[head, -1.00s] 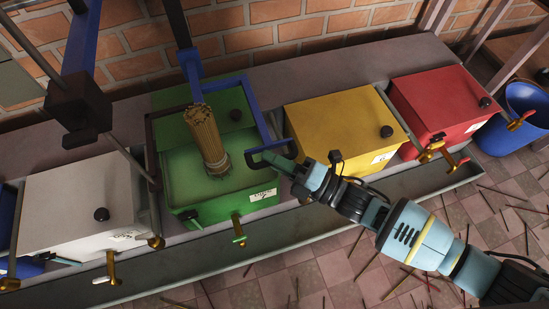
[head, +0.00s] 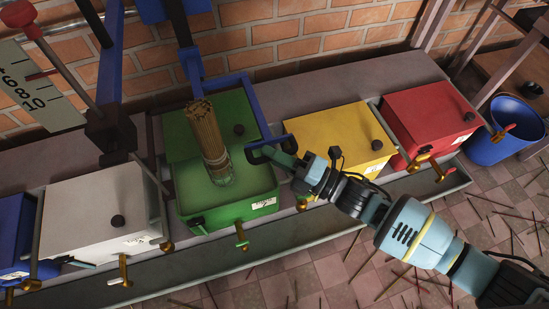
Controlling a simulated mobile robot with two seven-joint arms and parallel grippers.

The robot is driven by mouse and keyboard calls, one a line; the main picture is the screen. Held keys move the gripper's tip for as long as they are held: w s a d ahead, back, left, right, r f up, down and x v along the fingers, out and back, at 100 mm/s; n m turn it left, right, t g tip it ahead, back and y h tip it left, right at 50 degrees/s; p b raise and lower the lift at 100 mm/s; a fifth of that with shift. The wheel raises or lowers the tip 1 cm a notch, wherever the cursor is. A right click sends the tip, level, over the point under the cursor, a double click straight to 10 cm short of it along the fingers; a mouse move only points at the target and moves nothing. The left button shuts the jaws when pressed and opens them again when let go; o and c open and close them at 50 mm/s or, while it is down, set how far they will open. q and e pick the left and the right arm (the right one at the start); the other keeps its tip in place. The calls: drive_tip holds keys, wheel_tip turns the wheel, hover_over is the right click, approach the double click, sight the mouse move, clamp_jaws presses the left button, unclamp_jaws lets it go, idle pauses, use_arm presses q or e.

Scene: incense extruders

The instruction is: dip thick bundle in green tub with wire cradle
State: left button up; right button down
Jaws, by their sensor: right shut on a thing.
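The green tub (head: 173,150) stands in the row, its open front part holding pale green, murky contents. The thick bundle (head: 206,130) of tan sticks is nearly upright over that part, leaning slightly. Its lower end (head: 220,172), in a pale mesh-like holder that may be the wire cradle, is at the green contents; how deep I cannot tell. A blue bracket (head: 256,108) runs from the upright behind the bundle to a dark looped handle (head: 262,148). My right gripper (head: 277,160) is shut on this handle, at the tub's right side. My left gripper is out of view.
A white tub (head: 85,215) is to the left and a yellow tub (head: 335,125) and red tub (head: 425,105) to the right. A blue bucket (head: 495,145) stands at far right. Sticks litter the tiled floor (head: 310,275). Rods and a dark block (head: 110,135) rise at left.

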drive_tip(key=shift+r+p, duration=2.2)
drive_tip(key=shift+r, duration=1.35)
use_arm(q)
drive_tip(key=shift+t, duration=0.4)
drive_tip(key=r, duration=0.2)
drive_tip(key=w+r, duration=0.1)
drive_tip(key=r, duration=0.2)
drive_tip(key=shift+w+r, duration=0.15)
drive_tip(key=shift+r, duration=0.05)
use_arm(e)
drive_tip(key=c, duration=1.4)
unclamp_jaws()
drive_tip(key=shift+c, duration=0.2)
drive_tip(key=shift+o, duration=0.2)
drive_tip(key=shift+d+f, duration=0.1)
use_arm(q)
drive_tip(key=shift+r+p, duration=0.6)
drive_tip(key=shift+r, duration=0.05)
use_arm(e)
drive_tip(key=v, duration=0.7)
drive_tip(key=shift+s+d, duration=0.25)
